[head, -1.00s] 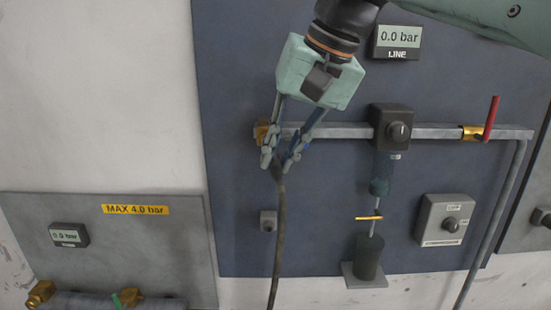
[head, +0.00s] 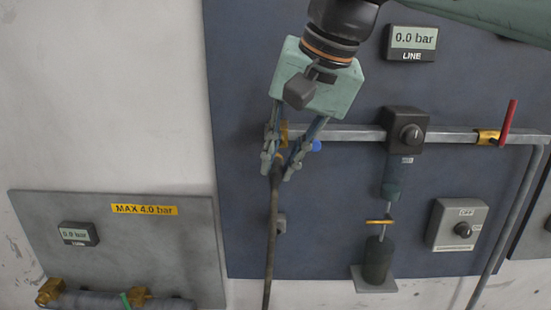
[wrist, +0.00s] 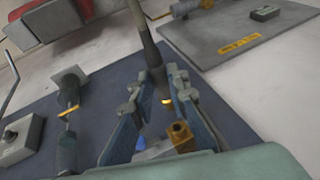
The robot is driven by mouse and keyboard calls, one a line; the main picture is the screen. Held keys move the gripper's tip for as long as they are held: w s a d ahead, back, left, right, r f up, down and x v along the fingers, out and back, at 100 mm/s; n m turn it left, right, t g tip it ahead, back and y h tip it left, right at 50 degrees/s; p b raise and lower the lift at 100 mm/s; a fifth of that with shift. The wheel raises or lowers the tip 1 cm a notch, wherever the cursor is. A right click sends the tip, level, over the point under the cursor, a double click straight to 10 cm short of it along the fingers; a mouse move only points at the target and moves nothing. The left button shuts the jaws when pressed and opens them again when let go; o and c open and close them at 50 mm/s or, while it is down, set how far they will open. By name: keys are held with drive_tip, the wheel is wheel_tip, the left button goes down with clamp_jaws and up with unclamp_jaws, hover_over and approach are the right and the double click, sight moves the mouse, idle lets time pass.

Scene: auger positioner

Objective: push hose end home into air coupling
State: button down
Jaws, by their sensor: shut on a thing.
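My gripper (head: 276,170) is shut on the dark hose (head: 270,235) near its upper end, and the hose hangs down from the fingers. In the wrist view the hose (wrist: 143,30) runs between my fingertips (wrist: 160,88), with a small brass-coloured ring (wrist: 167,101) by its end. The brass air coupling (head: 284,130) is at the left end of the grey pipe, partly behind my fingers. It shows as a brass block (wrist: 180,134) just beyond the hose end in the wrist view. The hose end appears apart from it, but the fingers hide part of the gap.
The grey pipe (head: 350,132) carries a black regulator (head: 405,131) and a red-handled valve (head: 507,122). The line display (head: 412,42) reads 0.0 bar. A compressor switch box (head: 457,225) is lower right. A grey panel (head: 140,245) stands lower left.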

drive_tip(key=shift+w+d+p, duration=0.1)
drive_tip(key=shift+w+p, duration=1.05)
drive_tip(key=shift+w, duration=1.55)
drive_tip(key=shift+w+p, duration=1.15)
drive_tip(key=shift+w, duration=0.35)
drive_tip(key=shift+w, duration=0.15)
drive_tip(key=c, duration=1.8)
unclamp_jaws()
drive_tip(key=shift+f, duration=0.1)
wheel_tip(320, 180, up, 8)
hover_over(278, 155)
drive_tip(key=w+d, duration=0.1)
drive_tip(key=d, duration=0.2)
drive_tip(key=shift+w+a+f, duration=0.1)
drive_tip(key=shift+w+f, duration=0.05)
drive_tip(key=shift+f, duration=0.1)
